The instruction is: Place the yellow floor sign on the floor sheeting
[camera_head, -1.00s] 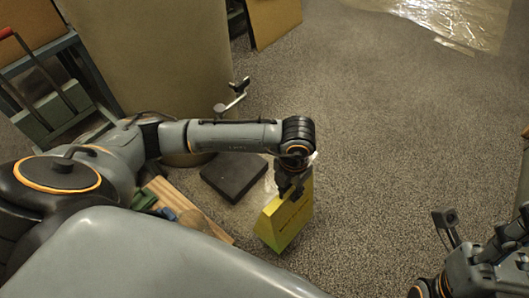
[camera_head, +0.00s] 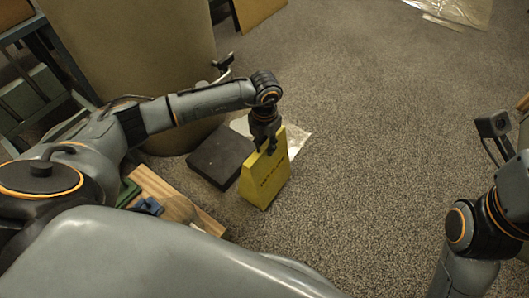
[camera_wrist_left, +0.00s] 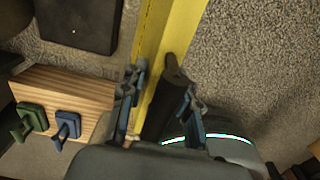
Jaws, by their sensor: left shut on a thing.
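The yellow floor sign (camera_head: 266,178) is folded and roughly upright in the head view, with dark lettering on its side. My left gripper (camera_head: 266,148) is shut on its top edge. In the left wrist view the yellow sign (camera_wrist_left: 185,30) runs up from between the fingers (camera_wrist_left: 160,105). I cannot tell whether its base touches the floor. Clear shiny floor sheeting (camera_head: 455,10) lies at the top right, partly cut off and well apart from the sign. My right arm is at the right edge, but its gripper does not show.
A dark flat slab (camera_head: 220,156) lies left of the sign. A pale sheet (camera_head: 298,140) shows behind it. A wooden board (camera_head: 175,200) with green and blue clamps lies nearer me. A large tan drum (camera_head: 145,50) stands at the back left. Carpet between sign and sheeting is clear.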

